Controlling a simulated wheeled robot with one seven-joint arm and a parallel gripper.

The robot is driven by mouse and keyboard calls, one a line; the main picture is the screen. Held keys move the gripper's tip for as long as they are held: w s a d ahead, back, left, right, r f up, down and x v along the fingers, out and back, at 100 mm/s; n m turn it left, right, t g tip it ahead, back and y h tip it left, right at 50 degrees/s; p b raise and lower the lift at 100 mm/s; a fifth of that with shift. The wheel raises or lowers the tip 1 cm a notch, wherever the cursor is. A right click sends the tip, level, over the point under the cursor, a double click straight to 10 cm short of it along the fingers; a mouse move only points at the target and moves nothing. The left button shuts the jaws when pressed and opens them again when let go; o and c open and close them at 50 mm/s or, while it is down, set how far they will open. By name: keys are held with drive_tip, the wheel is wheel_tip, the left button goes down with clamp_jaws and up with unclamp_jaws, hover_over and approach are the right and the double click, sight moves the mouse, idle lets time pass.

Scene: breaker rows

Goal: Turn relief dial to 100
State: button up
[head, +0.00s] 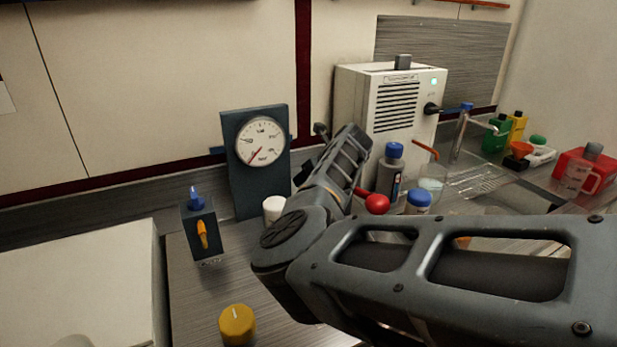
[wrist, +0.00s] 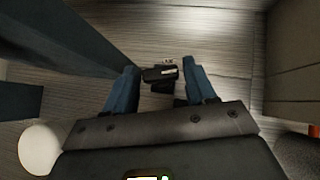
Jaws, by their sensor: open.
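In the wrist view, a black knob-like piece with a white mark (wrist: 160,73) sits between the two blue fingers of my gripper (wrist: 161,80). It looks like the relief dial, but I cannot read its label or scale. My gripper is open, with a finger on either side and gaps showing, so it is not clamped. In the head view my arm hides most of that spot. A round white gauge (head: 261,141) with a red needle pointing to the lower left is mounted on a dark blue panel (head: 245,190) left of my gripper.
A dark box with an orange lever (head: 202,234) stands left of the panel. A yellow knob (head: 237,325) is in front. A white-capped item (head: 274,208), a red ball (head: 377,204) and a blue-capped bottle (head: 391,172) stand near my arm. A white vented unit (head: 390,115) stands behind.

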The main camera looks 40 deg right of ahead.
drive_tip(key=v, duration=0.7)
drive_tip(key=shift+s+r, duration=0.2)
